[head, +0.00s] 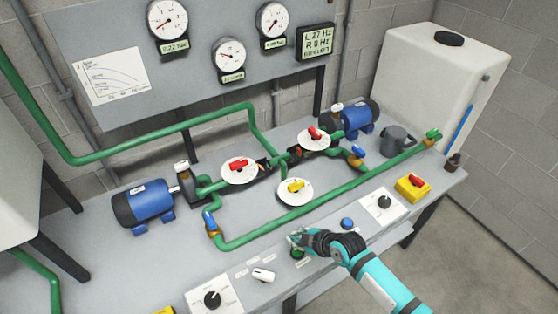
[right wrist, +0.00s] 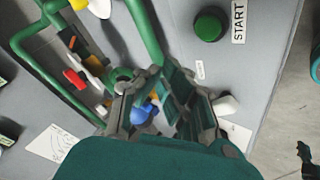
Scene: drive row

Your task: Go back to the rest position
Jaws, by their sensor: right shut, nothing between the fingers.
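My right gripper (head: 298,239) is at the front edge of the bench, its teal arm coming in from the lower right. It is shut and empty, and its fingers also show in the right wrist view (right wrist: 172,90). A green button (head: 298,254) lies just below the fingertips in the head view. In the right wrist view the green button (right wrist: 208,24), beside a START label (right wrist: 239,20), is apart from the fingers. My left gripper is not in view.
The grey bench (head: 330,262) carries green pipes (head: 300,218), valves with red, yellow and blue handles, and two blue pumps (head: 147,203). A blue button (head: 347,223), a white switch (head: 263,275) and black knobs (head: 212,298) line the front. A white tank (head: 430,85) stands at the back right.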

